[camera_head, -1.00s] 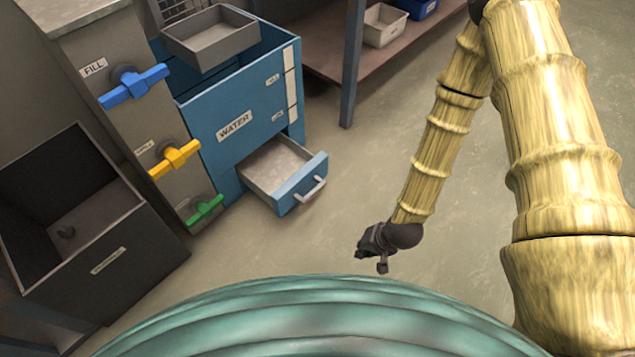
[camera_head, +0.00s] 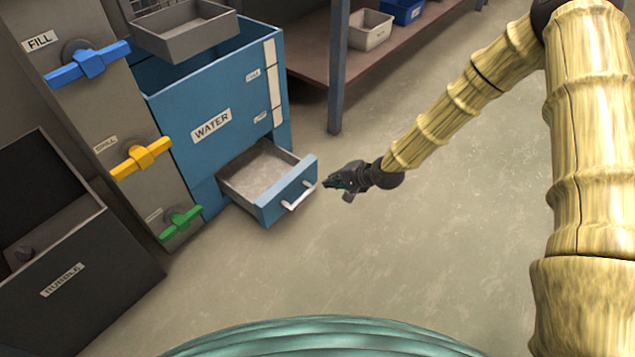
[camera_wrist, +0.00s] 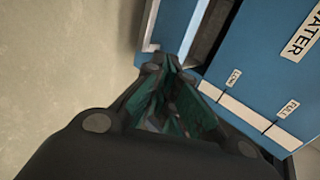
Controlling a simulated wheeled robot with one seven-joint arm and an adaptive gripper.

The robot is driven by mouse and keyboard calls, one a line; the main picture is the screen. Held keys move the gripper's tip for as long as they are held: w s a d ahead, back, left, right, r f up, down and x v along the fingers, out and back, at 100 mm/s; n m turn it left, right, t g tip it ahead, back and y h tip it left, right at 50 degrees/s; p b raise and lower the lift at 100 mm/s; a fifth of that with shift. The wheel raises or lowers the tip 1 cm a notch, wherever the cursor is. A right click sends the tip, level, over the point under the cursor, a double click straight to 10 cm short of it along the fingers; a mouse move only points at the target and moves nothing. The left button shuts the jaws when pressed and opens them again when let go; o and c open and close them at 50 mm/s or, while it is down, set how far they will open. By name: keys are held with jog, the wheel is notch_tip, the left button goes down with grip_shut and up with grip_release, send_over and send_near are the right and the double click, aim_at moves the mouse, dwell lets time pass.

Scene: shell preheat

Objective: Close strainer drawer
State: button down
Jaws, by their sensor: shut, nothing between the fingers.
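The strainer drawer (camera_head: 288,194) is a blue-fronted drawer with a white handle (camera_head: 298,197), low in the blue water cabinet (camera_head: 198,112). It is pulled open and its grey inside looks empty. My gripper (camera_head: 328,184) is shut and empty, just right of the drawer front and close to the handle. I cannot tell whether they touch. In the wrist view, my gripper's fingertips (camera_wrist: 158,62) point toward the blue drawer front (camera_wrist: 168,22), with the dark opening beside it and the cabinet face (camera_wrist: 250,65) to the right.
Blue, yellow and green valve handles (camera_head: 140,158) line the grey panel left of the cabinet. A dark rubble bin (camera_head: 75,275) stands at the lower left. A grey tray (camera_head: 185,32) sits on the cabinet top. A shelf post (camera_head: 337,75) stands behind; the floor on the right is clear.

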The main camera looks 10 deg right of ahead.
aim_at(300, 177)
jog(key=b+x, duration=0.3)
jog(key=x, duration=0.2)
jog(key=b+x, duration=0.3)
jog(key=x, duration=0.3)
jog(key=shift+w+a+r, duration=0.2)
jog(key=shift+r, duration=0.05)
jog(key=shift+w+a+r+b, duration=0.2)
jog(key=shift+w+a+b, duration=0.55)
jog(key=shift+w+a, duration=0.05)
jog(key=shift+w+r, duration=0.1)
